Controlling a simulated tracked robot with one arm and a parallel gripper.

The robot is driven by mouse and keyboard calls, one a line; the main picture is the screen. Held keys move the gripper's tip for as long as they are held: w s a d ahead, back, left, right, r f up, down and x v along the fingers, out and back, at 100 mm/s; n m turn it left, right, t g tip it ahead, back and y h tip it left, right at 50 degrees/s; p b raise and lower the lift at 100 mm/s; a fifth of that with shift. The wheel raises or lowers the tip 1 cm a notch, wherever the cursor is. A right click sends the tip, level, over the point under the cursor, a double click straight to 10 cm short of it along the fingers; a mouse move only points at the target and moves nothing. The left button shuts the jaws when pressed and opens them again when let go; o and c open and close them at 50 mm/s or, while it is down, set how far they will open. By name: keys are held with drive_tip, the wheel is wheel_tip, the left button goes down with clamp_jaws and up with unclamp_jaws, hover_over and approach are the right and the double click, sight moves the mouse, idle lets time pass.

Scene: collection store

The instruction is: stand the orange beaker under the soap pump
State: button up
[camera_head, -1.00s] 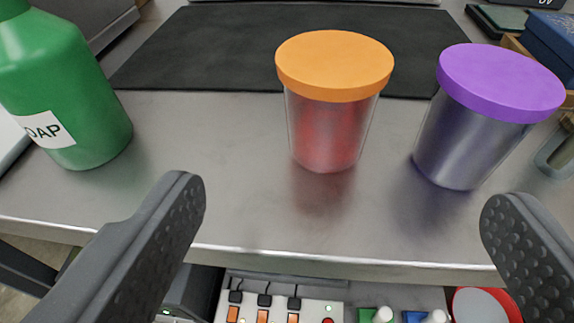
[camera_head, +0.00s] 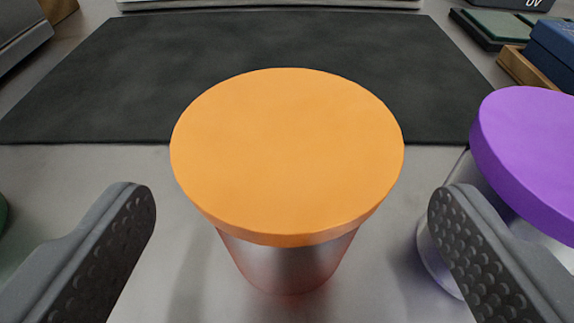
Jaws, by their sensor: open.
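The orange beaker (camera_head: 287,150) stands upright on the grey metal table, with a flat orange lid and a translucent body that looks reddish and silvery below. My gripper (camera_head: 291,215) is open, with one finger on each side of the beaker. The left finger is clear of it, and the right finger lies between it and the purple-lidded beaker. I cannot tell whether the fingers are level with its body. Of the green soap bottle only a sliver (camera_head: 2,218) shows at the left edge; its pump is out of view.
The purple-lidded beaker (camera_head: 530,155) stands close on the right, partly behind my right finger. A black mat (camera_head: 130,75) lies behind. A blue box (camera_head: 555,45) and a wooden tray (camera_head: 520,68) are at the back right.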

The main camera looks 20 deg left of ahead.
sight(288, 131)
drive_tip(key=x, duration=0.4)
drive_tip(key=shift+w+a+r, duration=0.15)
drive_tip(key=c, duration=1.2)
drive_tip(key=shift+o, duration=0.2)
drive_tip(key=shift+r, duration=0.1)
drive_tip(key=shift+r, duration=1.25)
drive_tip(key=s+f+b+v, duration=0.1)
drive_tip(key=f+b+v, duration=0.1)
drive_tip(key=v, duration=1.3)
drive_tip(key=shift+s+a+b, duration=0.25)
drive_tip(key=shift+a+b, duration=0.05)
drive_tip(key=shift+b, duration=0.05)
drive_tip(key=shift+s+f, duration=0.1)
drive_tip(key=shift+s, duration=0.1)
